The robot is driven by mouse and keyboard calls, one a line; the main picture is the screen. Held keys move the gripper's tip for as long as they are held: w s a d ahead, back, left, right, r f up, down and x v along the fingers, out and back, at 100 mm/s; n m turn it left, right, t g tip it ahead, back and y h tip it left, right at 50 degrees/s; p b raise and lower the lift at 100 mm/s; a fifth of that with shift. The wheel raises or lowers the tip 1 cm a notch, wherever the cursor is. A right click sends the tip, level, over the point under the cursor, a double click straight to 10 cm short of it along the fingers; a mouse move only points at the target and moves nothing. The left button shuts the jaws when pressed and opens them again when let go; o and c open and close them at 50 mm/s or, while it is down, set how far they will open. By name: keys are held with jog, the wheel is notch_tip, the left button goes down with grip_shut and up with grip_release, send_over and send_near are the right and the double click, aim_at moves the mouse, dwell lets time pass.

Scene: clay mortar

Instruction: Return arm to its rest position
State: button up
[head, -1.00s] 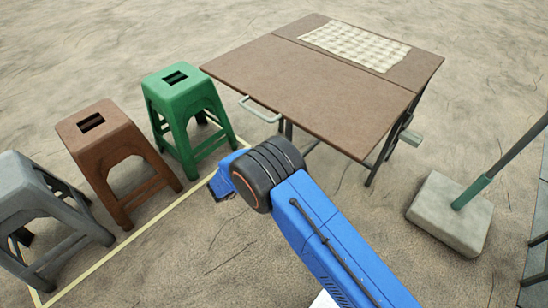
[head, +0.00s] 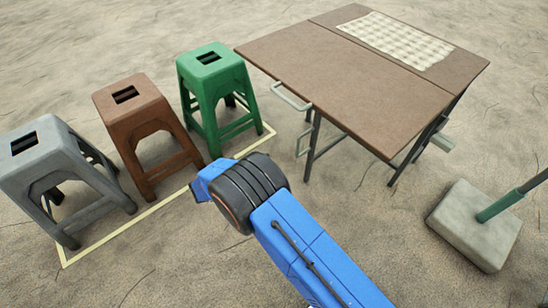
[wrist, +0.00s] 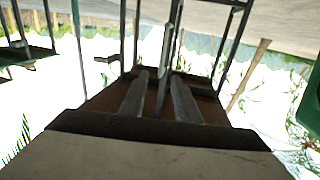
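My arm, blue with a black ribbed joint, reaches up from the bottom of the head view. It ends in a short blue link in front of the stools; my gripper is hidden there. In the wrist view my gripper (wrist: 159,88) shows two grey fingers with a gap between them. It looks open, with nothing held. The wrist picture looks upside down, with ground at the top. A brown table underside and thin metal legs show beyond the fingers.
A brown folding table (head: 350,85) bears a checked cloth (head: 397,40). Green (head: 210,75), brown (head: 140,110) and grey (head: 50,160) stools stand at left inside a pale line. A concrete block with a pole (head: 475,225) stands at right. The sandy front-left ground is clear.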

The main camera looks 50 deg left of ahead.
jog(key=shift+s+a, duration=0.1)
jog(key=shift+s, duration=0.45)
